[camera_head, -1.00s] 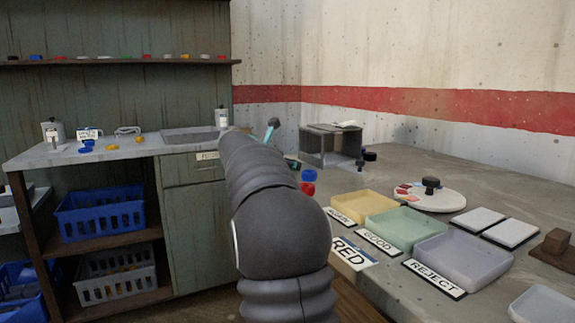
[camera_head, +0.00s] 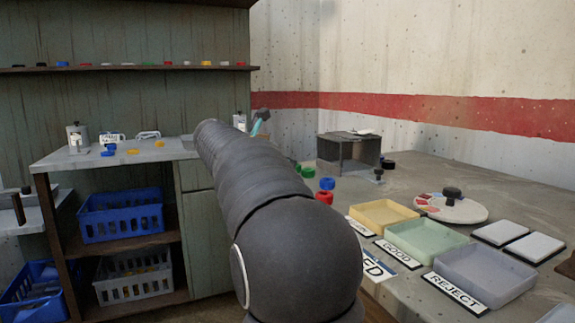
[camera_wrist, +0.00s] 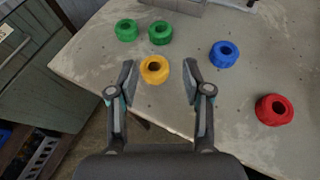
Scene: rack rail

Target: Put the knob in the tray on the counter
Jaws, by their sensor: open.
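My gripper (camera_wrist: 159,80) is open and empty. In the wrist view a yellow ring-shaped knob (camera_wrist: 154,70) lies between and just beyond its fingertips, near the table edge. Two green knobs (camera_wrist: 127,30) (camera_wrist: 160,32) lie farther off, with a blue knob (camera_wrist: 224,54) and a red knob (camera_wrist: 274,109) to the right. Which one the task means, I cannot tell. In the head view the blue knob (camera_head: 327,183) and red knob (camera_head: 324,198) show right of my arm.
Yellow (camera_head: 383,215), green (camera_head: 426,243) and grey (camera_head: 486,278) labelled trays stand on the concrete table. A grey open box (camera_head: 347,152) stands at its back. Small coloured pieces lie on the counter and the shelf (camera_head: 130,67) above.

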